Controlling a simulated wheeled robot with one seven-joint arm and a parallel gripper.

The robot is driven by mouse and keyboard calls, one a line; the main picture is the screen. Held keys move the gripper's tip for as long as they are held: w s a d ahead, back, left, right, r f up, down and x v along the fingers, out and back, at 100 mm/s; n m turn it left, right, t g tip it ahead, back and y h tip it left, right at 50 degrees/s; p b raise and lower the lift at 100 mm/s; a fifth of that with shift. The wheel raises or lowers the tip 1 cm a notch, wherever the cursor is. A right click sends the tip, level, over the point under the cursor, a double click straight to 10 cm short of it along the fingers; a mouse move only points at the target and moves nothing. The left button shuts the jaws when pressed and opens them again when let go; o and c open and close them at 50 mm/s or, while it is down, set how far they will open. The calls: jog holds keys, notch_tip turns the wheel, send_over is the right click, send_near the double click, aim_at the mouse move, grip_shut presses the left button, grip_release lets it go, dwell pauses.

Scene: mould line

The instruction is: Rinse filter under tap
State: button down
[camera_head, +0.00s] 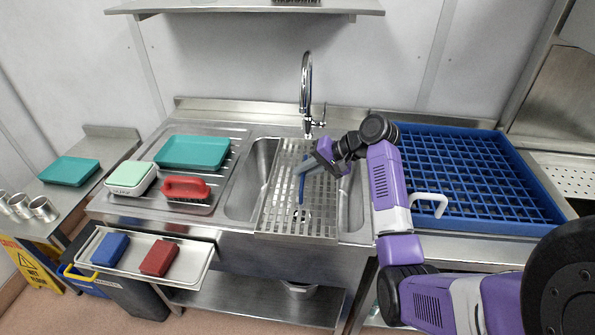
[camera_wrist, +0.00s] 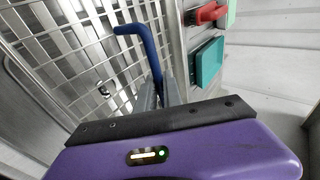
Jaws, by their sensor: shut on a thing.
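A slotted steel panel (camera_head: 283,215), which may be the filter, lies over the sink basin; its grid also shows in the wrist view (camera_wrist: 75,55). My gripper (camera_head: 304,169) is low over this panel, with its fingers shut on a bent blue rod (camera_head: 301,190). In the wrist view the blue rod (camera_wrist: 149,52) rises from between my fingers (camera_wrist: 160,94) and bends left at its top. I cannot tell whether the rod is joined to the panel. The chrome tap (camera_head: 307,85) stands behind the panel, its spout above the panel's back. No water is visible.
A blue grid rack (camera_head: 470,170) with a white handle (camera_head: 428,197) fills the right counter. A steel tray (camera_head: 190,262) with blue and red blocks juts out in front.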

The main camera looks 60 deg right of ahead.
aim_at(310, 193)
jog(key=shift+s+a+r+p, duration=0.1)
jog(key=shift+s+a+p, duration=0.3)
jog(key=shift+s, duration=0.2)
jog(key=shift+s+a+f+p, duration=0.1)
jog(key=shift+s+a+p, duration=0.25)
jog(key=shift+s+p, duration=0.25)
jog(key=shift+s+a+r+p, duration=0.1)
jog(key=shift+s+a+p, duration=0.25)
jog(key=shift+s, duration=0.3)
jog(key=s+a+r+p, duration=0.1)
jog(key=s+a+r, duration=0.1)
jog(key=s+r, duration=0.2)
jog(key=shift+a, duration=0.35)
dwell(0.3)
jog(key=shift+s, duration=0.1)
dwell(0.6)
